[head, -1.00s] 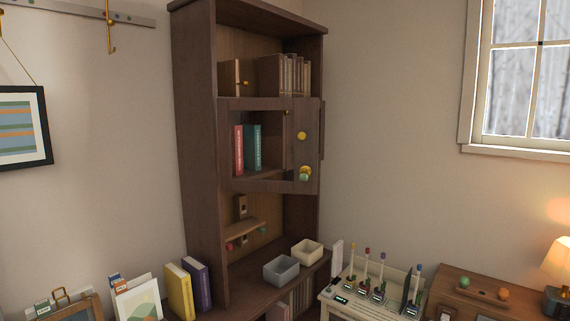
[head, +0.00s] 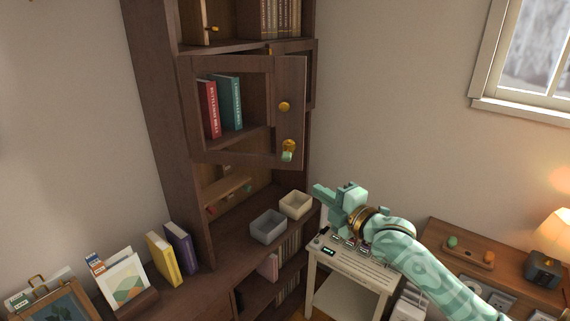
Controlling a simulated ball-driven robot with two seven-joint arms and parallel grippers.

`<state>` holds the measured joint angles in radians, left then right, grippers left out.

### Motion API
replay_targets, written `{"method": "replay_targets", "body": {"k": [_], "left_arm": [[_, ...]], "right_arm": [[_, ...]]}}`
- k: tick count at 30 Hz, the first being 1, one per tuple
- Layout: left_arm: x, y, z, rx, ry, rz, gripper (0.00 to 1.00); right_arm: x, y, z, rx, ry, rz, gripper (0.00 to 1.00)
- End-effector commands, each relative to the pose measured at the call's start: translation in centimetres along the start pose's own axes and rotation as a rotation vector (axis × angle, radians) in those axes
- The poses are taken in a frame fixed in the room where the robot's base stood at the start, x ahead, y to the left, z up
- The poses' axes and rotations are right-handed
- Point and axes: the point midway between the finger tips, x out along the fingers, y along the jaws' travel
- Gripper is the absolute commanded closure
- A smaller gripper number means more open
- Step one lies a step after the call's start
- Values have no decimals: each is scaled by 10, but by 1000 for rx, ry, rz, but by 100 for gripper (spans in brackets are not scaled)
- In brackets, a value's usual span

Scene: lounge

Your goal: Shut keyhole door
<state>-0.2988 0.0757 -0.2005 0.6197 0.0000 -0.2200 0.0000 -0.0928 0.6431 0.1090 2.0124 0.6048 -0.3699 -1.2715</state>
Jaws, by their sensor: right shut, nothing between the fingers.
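The keyhole door (head: 290,79) is a dark wooden framed door on the tall bookcase. It stands open, with its right-hand edge swung out from the case. A round brass knob (head: 284,106) is on its right side. Below the knob is a brass lock piece with a pale green key (head: 288,155) in it. Red and teal books show through the door's frame. My right gripper (head: 319,192) is mint green, shut and empty. It is below and to the right of the door, apart from it, in front of the right wall. My left gripper is out of view.
A grey bin (head: 268,227) and a cream bin (head: 295,205) stand on the bookcase ledge near my right gripper. A pale cart (head: 345,263) stands below my right arm. Yellow and purple books (head: 180,248) are at lower left. A lit lamp (head: 552,231) is at right.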

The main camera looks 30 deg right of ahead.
Motion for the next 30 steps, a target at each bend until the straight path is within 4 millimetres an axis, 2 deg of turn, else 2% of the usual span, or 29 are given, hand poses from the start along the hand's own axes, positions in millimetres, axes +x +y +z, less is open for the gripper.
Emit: {"method": "replay_targets", "body": {"k": [4, 8, 19, 24, 30], "left_arm": [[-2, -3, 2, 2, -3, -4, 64], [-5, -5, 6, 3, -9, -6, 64], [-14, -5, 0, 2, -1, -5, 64], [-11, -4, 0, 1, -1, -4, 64], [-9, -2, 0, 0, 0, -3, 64]], "right_arm": [[6, 0, 0, -39, -1, 0, 100], [24, 2, 1, -39, -2, 1, 100], [102, 2, 1, -36, -2, 0, 100], [119, 0, 20, -41, -3, -2, 100], [128, 0, 29, -39, -2, -2, 100]]}}
